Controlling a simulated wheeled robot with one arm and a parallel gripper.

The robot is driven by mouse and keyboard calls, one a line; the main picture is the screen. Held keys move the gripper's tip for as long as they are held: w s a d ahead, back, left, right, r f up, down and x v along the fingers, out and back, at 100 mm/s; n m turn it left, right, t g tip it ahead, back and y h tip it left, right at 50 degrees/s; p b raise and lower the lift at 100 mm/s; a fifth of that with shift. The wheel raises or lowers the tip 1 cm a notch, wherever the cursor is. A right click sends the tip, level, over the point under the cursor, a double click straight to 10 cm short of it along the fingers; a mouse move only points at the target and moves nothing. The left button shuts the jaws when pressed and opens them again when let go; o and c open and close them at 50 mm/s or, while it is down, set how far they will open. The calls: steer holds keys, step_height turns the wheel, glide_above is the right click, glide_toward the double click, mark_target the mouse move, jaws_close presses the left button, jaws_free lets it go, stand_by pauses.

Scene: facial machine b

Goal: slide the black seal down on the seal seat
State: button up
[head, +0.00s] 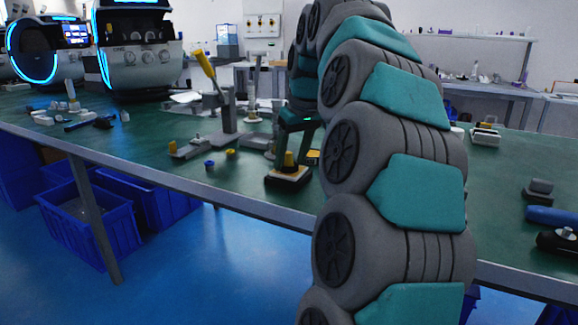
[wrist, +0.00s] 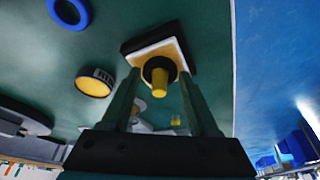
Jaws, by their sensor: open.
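The seal seat is a black block with a pale top plate (wrist: 152,50) and a yellow peg (wrist: 159,87) standing on it. In the head view the seat (head: 287,179) stands near the table's front edge, its yellow peg (head: 289,159) upright. The black seal (wrist: 158,65) shows in the wrist view as a dark ring around the peg; I cannot tell how far down it sits. In the head view it is hard to make out. My gripper (wrist: 159,76) is open, its two dark green fingers on either side of the peg. It also shows in the head view (head: 295,146), pointing down over the seat.
A blue ring (head: 209,163) and a yellow ring (head: 231,152) lie on the green table left of the seat. A grey press with a yellow-handled lever (head: 204,66) stands behind them. Dark parts (head: 556,242) lie at the far right. The table's front edge is close.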

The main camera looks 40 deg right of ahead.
mark_target(292, 164)
steer(key=shift+r+p, duration=1.35)
steer(key=shift+r, duration=0.95)
steer(key=o, duration=0.6)
steer(key=shift+c, duration=0.2)
steer(key=p+v, duration=0.2)
steer(key=v, duration=0.5)
steer(key=shift+r, duration=0.35)
steer(key=shift+s, duration=0.1)
